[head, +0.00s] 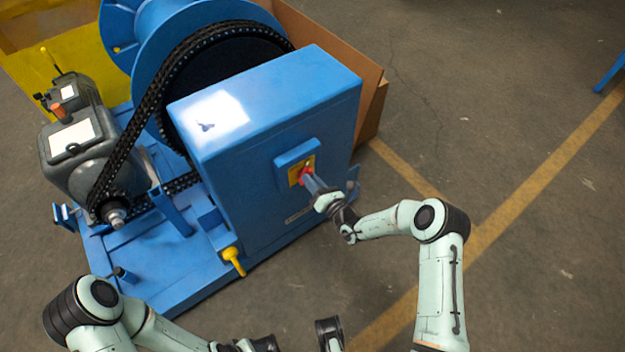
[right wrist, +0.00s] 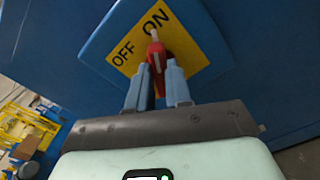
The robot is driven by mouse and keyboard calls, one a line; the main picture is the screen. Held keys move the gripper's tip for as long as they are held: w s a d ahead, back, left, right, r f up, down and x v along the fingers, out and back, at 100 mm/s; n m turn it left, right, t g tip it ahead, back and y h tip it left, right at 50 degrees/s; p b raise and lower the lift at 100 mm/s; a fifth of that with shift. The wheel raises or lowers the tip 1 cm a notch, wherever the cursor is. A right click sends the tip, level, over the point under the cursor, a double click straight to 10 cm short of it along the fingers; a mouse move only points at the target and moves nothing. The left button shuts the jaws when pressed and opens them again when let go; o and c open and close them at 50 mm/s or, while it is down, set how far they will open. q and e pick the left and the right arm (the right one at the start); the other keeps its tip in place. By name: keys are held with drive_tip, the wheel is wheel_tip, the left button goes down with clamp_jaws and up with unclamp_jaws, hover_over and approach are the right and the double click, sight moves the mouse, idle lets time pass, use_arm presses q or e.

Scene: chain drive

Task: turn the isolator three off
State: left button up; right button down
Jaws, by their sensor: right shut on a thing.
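The isolator switch is a red handle (right wrist: 157,58) with a white pointer on a yellow plate (right wrist: 190,52) marked OFF and ON. In the right wrist view, the pointer's tip lies close to the ON lettering. In the head view, the yellow plate (head: 294,175) sits on a raised blue box on the side of the big blue housing (head: 245,190). My right gripper (right wrist: 157,80) is shut on the red handle, one blue finger on each side of it. It also shows in the head view (head: 308,180). My left arm's wrist parts show at the bottom edge; its jaws are out of view.
A black chain (head: 130,140) runs from a grey motor (head: 85,155) up to the blue drum (head: 160,30). A yellow handle (head: 234,261) sticks out at the housing's lower corner. A cardboard box (head: 372,95) stands behind.

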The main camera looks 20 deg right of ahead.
use_arm(q)
drive_tip(key=shift+g, duration=0.5)
drive_tip(key=shift+s+d+r+p, duration=0.2)
drive_tip(key=shift+s+r+p, duration=0.45)
drive_tip(key=shift+r+p, duration=0.35)
drive_tip(key=shift+s+d+r+p, duration=0.15)
drive_tip(key=shift+s+r+p, duration=0.45)
drive_tip(key=shift+r+p, duration=0.35)
use_arm(e)
drive_tip(key=shift+s+a+n, duration=0.1)
drive_tip(key=shift+a+n, duration=0.1)
drive_tip(key=shift+n, duration=3.65)
drive_tip(key=shift+a+n, duration=0.15)
drive_tip(key=shift+n, duration=3.7)
drive_tip(key=shift+f, duration=0.1)
drive_tip(key=c, duration=1)
unclamp_jaws()
drive_tip(key=shift+c, duration=0.2)
use_arm(q)
drive_tip(key=shift+s+r+p, duration=0.25)
drive_tip(key=shift+r+p, duration=0.25)
drive_tip(key=shift+p, duration=0.15)
use_arm(e)
drive_tip(key=v, duration=1.3)
drive_tip(key=shift+s, duration=0.25)
